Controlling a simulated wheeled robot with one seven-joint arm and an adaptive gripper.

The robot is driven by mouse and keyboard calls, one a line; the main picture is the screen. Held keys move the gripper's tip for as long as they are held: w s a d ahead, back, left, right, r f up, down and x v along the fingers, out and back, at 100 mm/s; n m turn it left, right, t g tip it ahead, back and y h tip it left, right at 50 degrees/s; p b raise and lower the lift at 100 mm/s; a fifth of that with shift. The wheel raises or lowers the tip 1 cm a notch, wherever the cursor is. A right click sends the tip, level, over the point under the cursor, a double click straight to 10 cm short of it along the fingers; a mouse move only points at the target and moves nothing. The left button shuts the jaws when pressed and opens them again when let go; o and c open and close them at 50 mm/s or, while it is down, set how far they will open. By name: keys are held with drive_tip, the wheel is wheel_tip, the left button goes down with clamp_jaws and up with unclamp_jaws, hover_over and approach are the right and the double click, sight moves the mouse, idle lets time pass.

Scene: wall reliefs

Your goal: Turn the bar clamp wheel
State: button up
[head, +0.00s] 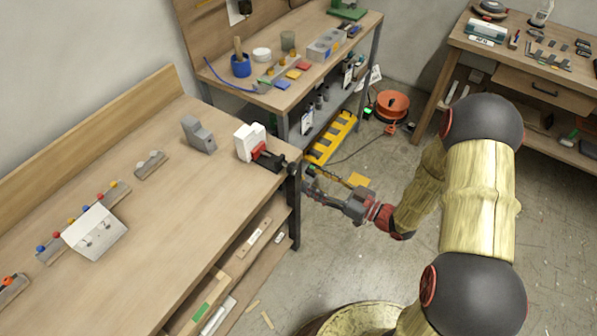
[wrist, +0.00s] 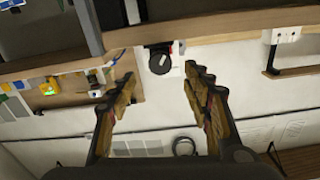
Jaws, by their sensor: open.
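A red and black clamp (head: 268,157) with a white block (head: 251,141) behind it sits at the right front corner of the wooden workbench. A dark upright part (head: 293,180) shows at that corner; I cannot tell wheel from bench leg there. In the wrist view a round black wheel (wrist: 160,61) with a pale mark shows at the wooden bench edge. My gripper (head: 309,181) is open and empty, just right of the bench corner. In the wrist view its fingers (wrist: 160,82) are spread, with the wheel beyond and between their tips, apparently apart from them.
The bench top (head: 165,225) holds a grey block (head: 198,134), a white tilted box (head: 95,232) and strips with coloured knobs. A second bench (head: 290,60) with a blue cup stands behind. An orange cable reel (head: 391,105) lies on the floor. Open floor lies right of the bench.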

sight(295, 170)
drive_tip(key=b+x, duration=0.1)
drive_tip(key=x, duration=0.5)
drive_tip(key=shift+w+a, duration=0.1)
drive_tip(key=shift+a, duration=0.1)
drive_tip(key=shift+c, duration=0.8)
drive_tip(key=c, duration=1)
